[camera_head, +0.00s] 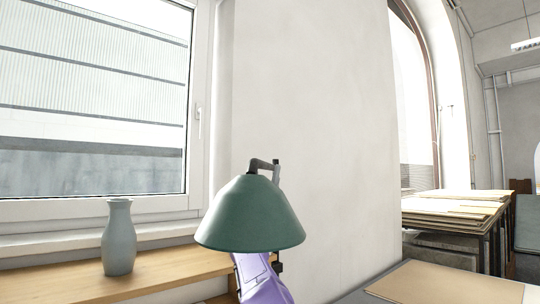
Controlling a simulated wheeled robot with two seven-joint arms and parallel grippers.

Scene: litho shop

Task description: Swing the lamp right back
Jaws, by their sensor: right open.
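The lamp has a green bell-shaped shade (250,214), open side down, near the middle of the head view. A dark bent bracket (264,164) rises from the top of the shade to a short dark upright piece just right of it. My right gripper (256,259), at the end of a purple arm, comes up from below and is partly hidden by the shade's lower rim. It is open. I cannot tell whether it touches the lamp. My left gripper is not in view.
A grey-blue vase (118,238) stands on the wooden sill (165,273) left of the lamp, below the window. A bare white wall pillar (315,120) is behind the lamp. A grey surface with a brown board (445,284) lies at lower right; stacked sheets (450,210) are farther back.

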